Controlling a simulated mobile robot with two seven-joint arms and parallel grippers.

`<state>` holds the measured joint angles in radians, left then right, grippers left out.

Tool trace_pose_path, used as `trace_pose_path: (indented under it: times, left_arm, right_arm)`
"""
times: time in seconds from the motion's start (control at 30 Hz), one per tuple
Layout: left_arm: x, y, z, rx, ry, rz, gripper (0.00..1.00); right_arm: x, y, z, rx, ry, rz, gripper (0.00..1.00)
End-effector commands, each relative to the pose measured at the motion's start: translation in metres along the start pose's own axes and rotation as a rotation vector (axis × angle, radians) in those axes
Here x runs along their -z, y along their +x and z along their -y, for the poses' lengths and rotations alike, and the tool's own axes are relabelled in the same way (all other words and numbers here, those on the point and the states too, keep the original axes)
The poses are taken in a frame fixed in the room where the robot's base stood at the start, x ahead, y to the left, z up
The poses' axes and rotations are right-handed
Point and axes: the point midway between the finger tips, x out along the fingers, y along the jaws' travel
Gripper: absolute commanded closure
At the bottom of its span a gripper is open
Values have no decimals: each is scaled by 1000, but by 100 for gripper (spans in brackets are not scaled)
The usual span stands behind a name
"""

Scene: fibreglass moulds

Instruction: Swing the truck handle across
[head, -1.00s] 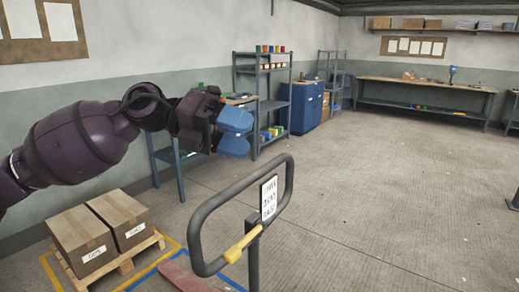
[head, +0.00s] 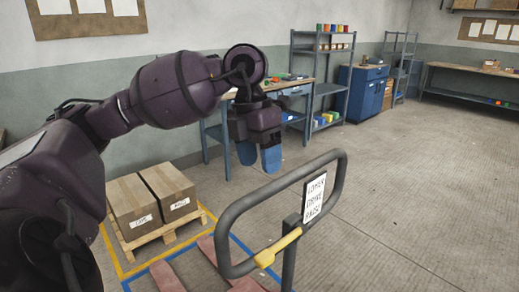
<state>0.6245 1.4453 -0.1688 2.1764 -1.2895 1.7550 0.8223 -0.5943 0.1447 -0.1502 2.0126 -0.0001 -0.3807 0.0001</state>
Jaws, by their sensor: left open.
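The truck handle (head: 232,222) is a dark grey looped bar on an upright post, low in the middle of the head view. It carries a yellow lever (head: 277,248) and a white label plate (head: 314,197) reading lower, drive, raise. My right gripper is not in view.
Red forks (head: 168,277) lie on the floor by a blue and yellow marked outline. Two cartons (head: 134,206) sit on a wooden pallet (head: 166,233) at left. A workbench (head: 290,88) and shelves stand along the wall. The floor at right is clear.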

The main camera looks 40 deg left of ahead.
Motion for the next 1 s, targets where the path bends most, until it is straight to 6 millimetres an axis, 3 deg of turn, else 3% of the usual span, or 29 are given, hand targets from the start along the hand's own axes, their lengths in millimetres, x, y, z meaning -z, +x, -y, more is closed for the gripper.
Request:
trace_pose_path:
  times: [0.5, 0.7, 1.0]
  left_arm:
    - [0, 78, 0, 3, 2, -3, 42]
    - [1, 91, 0, 2, 3, -1, 42]
    - [1, 93, 1, 2, 3, 0, 42]
  right_arm:
    - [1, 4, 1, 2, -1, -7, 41]
    - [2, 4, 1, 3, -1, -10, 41]
    - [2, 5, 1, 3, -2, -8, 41]
